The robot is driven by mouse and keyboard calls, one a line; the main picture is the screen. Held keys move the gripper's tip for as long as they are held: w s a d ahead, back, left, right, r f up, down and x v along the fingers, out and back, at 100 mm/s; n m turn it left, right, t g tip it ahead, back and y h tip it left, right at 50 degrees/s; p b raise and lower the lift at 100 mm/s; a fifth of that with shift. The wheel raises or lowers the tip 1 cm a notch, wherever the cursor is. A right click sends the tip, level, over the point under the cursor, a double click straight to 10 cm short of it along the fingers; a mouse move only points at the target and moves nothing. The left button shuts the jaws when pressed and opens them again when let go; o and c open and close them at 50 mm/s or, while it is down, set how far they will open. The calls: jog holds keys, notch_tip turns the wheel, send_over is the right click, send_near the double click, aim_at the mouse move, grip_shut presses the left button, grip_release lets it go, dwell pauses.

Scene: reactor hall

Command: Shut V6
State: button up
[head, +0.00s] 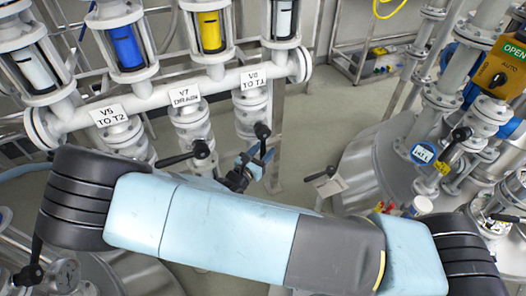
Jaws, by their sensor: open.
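The V6 valve (252,118) is a pale flanged body under the right end of the white manifold pipe. Its tag (254,79) reads "TO T1"; the number is small and could be read as 6 or 8. A black-ended lever (262,131) sticks out low at the front of this valve. My gripper (256,161) is just below the lever, with its jaws open. My arm hides part of the gripper. I cannot tell whether a finger touches the lever or whether the lever lies between the fingers.
Left of V6 stand the V7 valve (192,125), with its black lever (186,155) pointing left, and the V5 valve (122,143). A steel tank (365,170) and pipework with an orange "OPEN/AUTO" box (502,65) stand at right. Grey floor (310,125) shows between.

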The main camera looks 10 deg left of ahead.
grip_shut()
dwell(0.5)
